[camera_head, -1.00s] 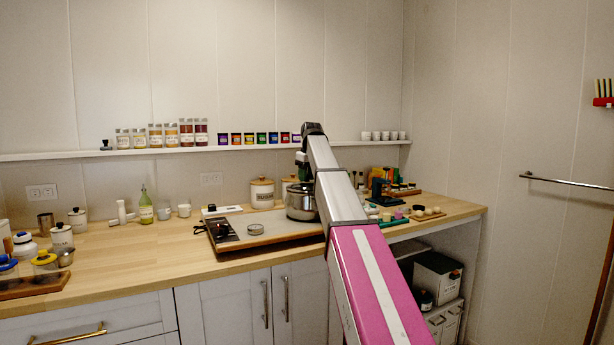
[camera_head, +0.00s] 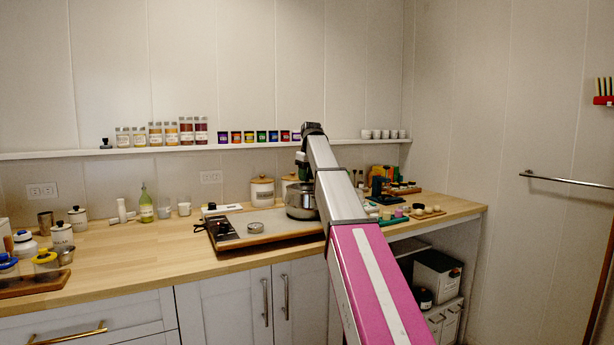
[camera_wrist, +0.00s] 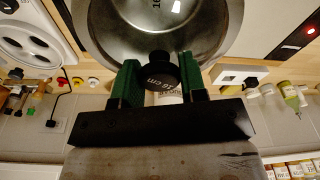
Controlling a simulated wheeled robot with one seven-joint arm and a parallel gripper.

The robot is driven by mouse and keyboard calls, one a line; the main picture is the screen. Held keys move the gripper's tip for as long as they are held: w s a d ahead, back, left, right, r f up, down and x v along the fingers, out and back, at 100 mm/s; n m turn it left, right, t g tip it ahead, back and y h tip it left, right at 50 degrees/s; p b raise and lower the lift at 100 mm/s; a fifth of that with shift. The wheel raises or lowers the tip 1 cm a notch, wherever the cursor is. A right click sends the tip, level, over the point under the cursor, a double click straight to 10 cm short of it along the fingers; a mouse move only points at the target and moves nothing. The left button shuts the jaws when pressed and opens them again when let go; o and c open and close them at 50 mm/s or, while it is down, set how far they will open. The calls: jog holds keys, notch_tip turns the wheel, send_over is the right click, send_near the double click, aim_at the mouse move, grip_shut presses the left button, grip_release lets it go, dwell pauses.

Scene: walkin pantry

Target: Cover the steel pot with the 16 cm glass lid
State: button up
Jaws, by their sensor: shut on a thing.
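The steel pot (camera_head: 299,204) stands on the right part of the board on the counter, partly behind my arm. In the wrist view, my gripper (camera_wrist: 160,74) has its green fingers closed on both sides of a black knob marked "16 cm", the knob of the glass lid (camera_wrist: 160,73). A wide shiny round rim (camera_wrist: 215,45) spreads beyond the knob. Glass and steel are hard to tell apart there, and I cannot tell whether the lid rests on the pot or is just above it.
Bottles and jars crowd the counter's left end. Small items stand right of my arm. A shelf of jars (camera_head: 186,130) runs above.

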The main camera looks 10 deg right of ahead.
jog(key=o, duration=1.2)
jog(key=shift+c, duration=0.2)
notch_tip(320, 180, up, 11)
jog(key=s, duration=0.1)
jog(key=shift+s+d+f, duration=0.15)
jog(key=shift+s+d, duration=0.05)
jog(key=shift+d, duration=0.25)
